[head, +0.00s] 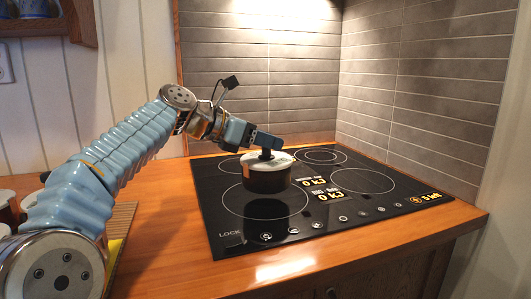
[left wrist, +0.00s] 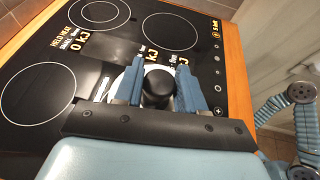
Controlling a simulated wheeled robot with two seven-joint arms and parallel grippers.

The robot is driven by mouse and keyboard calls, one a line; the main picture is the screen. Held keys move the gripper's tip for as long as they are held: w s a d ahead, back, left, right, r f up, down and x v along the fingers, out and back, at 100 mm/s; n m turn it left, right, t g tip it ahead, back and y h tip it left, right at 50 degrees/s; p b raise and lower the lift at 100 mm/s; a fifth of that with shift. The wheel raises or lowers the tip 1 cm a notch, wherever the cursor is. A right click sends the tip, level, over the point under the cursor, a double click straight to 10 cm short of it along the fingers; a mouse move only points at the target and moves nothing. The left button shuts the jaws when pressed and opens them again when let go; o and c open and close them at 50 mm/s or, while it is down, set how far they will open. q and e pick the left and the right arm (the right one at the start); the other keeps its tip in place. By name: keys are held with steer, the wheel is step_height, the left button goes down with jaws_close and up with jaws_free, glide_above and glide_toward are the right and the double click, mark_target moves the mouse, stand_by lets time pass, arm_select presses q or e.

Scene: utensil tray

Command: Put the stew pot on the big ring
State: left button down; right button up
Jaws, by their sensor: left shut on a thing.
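The stew pot (head: 266,180) is dark, with a pale lid and a black knob on top. In the head view it shows over the left part of the black cooktop, covering the back part of the big front-left ring (head: 264,219). I cannot tell whether its base touches the glass. My left gripper (head: 266,150) comes down from above and is shut on the lid knob. In the left wrist view the black knob (left wrist: 157,88) sits between the two blue fingers, with a pale rim of lid around it. My right gripper is out of view.
The cooktop (head: 325,220) has other rings at the right and back, lit displays and touch keys along its front. Tiled walls (head: 300,60) close off the back and right. The wooden counter front (head: 285,268) is clear.

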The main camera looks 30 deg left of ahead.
mark_target(266, 158)
arm_select(q)
steer(key=shift+f, duration=1.45)
steer(key=c, duration=0.7)
jaws_free()
steer(key=shift+f, duration=0.1)
steer(key=shift+o, duration=0.2)
steer(key=v, duration=1.2)
